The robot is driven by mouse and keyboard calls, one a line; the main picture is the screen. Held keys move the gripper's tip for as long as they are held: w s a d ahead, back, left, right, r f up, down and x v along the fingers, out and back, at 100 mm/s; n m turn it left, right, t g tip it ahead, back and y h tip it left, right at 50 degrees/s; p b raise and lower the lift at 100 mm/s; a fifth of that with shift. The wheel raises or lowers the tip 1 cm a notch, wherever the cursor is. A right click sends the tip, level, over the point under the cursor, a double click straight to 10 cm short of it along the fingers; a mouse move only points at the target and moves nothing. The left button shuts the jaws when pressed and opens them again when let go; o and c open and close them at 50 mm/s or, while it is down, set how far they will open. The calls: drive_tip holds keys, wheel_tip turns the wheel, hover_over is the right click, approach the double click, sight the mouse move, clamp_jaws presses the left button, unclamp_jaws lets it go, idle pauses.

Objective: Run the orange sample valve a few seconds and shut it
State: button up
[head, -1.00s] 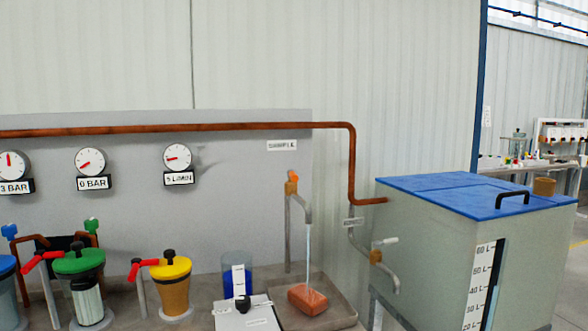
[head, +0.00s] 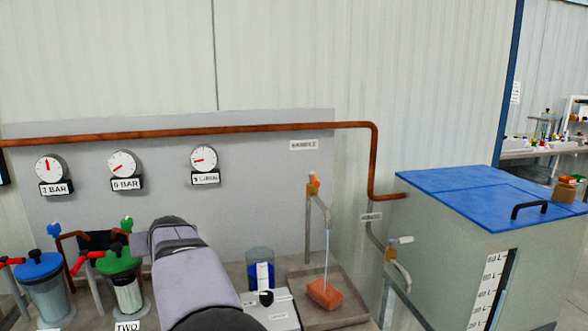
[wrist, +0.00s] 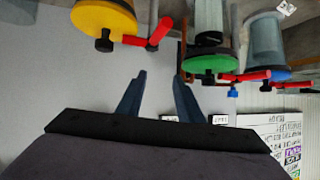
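The sample valve (head: 314,184) is a tap with an orange handle on a grey standpipe, under a label plate on the grey panel. A thin stream of water (head: 327,246) runs from its spout onto an orange-brown block (head: 325,293) in a shallow tray (head: 350,310). My gripper (wrist: 157,85) shows in the wrist view with its two blue fingers apart and nothing between them. In the head view my arm covers the place of the yellow-topped pump, left of the valve; my fingers are hidden there. The valve is not in the wrist view.
Green (head: 118,262) and blue (head: 40,268) pumps with red levers stand left of my arm. The yellow pump (wrist: 102,15) shows in the wrist view. A blue-lidded tank (head: 480,190) is at right.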

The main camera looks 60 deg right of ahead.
sight(317, 186)
drive_tip(key=s+d+r+m+h+p, duration=0.2)
drive_tip(key=d+r, duration=0.4)
drive_tip(key=d, duration=0.1)
drive_tip(key=s+d+h+p, duration=0.5)
drive_tip(key=s+d, duration=0.4)
drive_tip(key=d, duration=0.5)
drive_tip(key=shift+s+d+r+h+p, duration=0.35)
drive_tip(key=shift+s+d+r+p, duration=0.45)
drive_tip(key=shift+s+p, duration=1.7)
drive_tip(key=shift+s+d+r+h+p, duration=0.5)
drive_tip(key=shift+s+d+p, duration=0.95)
drive_tip(key=shift+s, duration=1.7)
drive_tip(key=shift+s+d+r+h+p, duration=0.25)
drive_tip(key=shift+s+d+r+p, duration=0.4)
drive_tip(key=shift+s+p, duration=2)
drive_tip(key=shift+s, duration=0.15)
drive_tip(key=shift+p+x, duration=1.35)
drive_tip(key=shift+x, duration=2.3)
drive_tip(key=shift+c, duration=0.2)
clamp_jaws()
